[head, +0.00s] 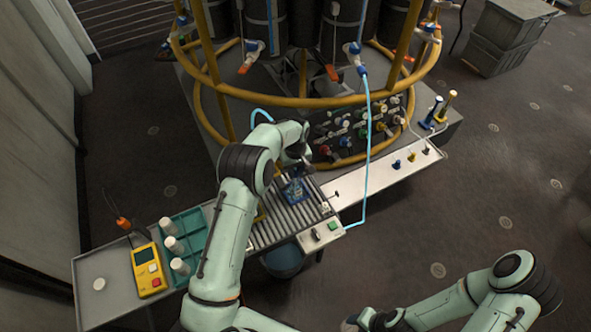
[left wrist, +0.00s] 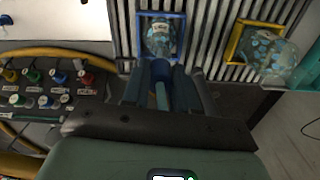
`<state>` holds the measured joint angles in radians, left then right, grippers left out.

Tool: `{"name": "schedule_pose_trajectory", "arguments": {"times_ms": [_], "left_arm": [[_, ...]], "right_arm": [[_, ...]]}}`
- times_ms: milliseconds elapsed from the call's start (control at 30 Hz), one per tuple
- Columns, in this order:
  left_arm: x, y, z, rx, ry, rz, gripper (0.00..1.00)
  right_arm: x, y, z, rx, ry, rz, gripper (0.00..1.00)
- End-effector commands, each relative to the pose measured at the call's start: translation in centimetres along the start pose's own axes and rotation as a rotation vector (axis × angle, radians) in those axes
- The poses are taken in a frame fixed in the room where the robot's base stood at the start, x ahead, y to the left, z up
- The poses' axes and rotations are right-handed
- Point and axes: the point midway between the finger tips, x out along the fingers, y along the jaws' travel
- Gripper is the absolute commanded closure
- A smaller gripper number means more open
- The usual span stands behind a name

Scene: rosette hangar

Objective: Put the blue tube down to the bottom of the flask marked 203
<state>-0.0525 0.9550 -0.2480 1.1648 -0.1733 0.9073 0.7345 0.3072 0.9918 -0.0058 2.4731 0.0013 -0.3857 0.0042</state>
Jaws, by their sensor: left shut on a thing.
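My left gripper (head: 297,170) is over the roller conveyor, shut on the blue tube (left wrist: 162,94), which shows between its fingers in the left wrist view. Just beyond the fingertips is a round clear flask (left wrist: 161,40) in a blue square frame; it also shows in the head view (head: 294,190). Its label is too small to read. A second flask (left wrist: 272,58) sits in a yellow frame, to the right in the wrist view. Whether the tube's end is inside the blue-framed flask's neck, I cannot tell. My right arm is at the lower right; its gripper is unclear at the bottom edge.
The roller conveyor (head: 284,222) lies under my left arm. A light-blue hose (head: 369,130) hangs from the yellow ring frame (head: 225,88) to the conveyor's end. Coloured valves (left wrist: 52,88) crowd beside the gripper. A teal rack (head: 188,225) and yellow meter (head: 149,270) stand left.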

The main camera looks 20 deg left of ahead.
Motion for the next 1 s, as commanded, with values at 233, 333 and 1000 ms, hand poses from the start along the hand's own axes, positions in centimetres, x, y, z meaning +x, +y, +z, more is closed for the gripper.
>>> {"name": "schedule_pose_trajectory", "arguments": {"times_ms": [233,333,1000], "left_arm": [[0.58,-0.02,0.04,0.0,-0.001,-0.001,0.97],[0.59,-0.02,0.04,0.0,-0.001,-0.001,0.97],[0.58,-0.01,0.04,0.0,0.0,0.0,0.13]], "right_arm": [[-0.06,-0.04,-0.04,0.0,0.001,0.0,0.57],[-0.05,-0.03,-0.04,0.0,0.001,0.0,0.57],[-0.05,-0.03,-0.04,0.0,0.0,0.0,0.57]]}}
